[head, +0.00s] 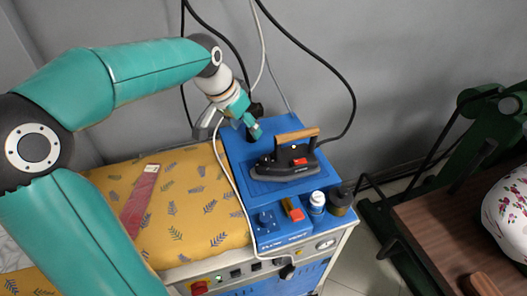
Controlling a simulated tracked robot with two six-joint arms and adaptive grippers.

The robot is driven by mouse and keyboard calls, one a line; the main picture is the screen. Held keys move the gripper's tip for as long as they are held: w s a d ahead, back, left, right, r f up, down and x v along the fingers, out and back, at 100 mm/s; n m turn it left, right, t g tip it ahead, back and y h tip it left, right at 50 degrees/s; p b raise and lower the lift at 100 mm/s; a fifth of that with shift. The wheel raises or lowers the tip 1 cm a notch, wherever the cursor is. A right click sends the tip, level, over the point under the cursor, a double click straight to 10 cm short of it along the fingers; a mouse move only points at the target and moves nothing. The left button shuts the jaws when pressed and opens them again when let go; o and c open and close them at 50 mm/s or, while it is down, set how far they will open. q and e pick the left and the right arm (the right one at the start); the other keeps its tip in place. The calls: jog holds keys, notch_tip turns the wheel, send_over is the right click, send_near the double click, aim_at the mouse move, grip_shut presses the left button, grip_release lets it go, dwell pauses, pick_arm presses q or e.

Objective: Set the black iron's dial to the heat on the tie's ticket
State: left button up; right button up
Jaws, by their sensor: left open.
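The black iron (282,168) stands on the blue tray (240,152) of the ironing station. It has a wooden handle (296,135) and a red part on its side. Its dial is too small to make out. My left gripper (253,124) is open and empty, just left of and behind the iron, apart from the handle. A narrow red tie (140,203) lies on the yellow leaf-patterned board, left of the iron. A small pale patch shows at its far end; I cannot read any ticket. My right gripper is not in view.
A white bottle (317,203), a dark round container (340,200) and a red-topped block (293,210) stand in front of the iron. Cables hang behind the iron, and a pale one passes near my gripper. A brown table (440,225) and green machine stand at the right.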

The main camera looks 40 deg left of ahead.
aim_at(265, 157)
pick_arm(q)
jog(key=p+x, duration=0.2)
jog(key=x, duration=1.5)
jog(key=c, duration=1)
grip_shut()
jog(key=shift+m, duration=0.3)
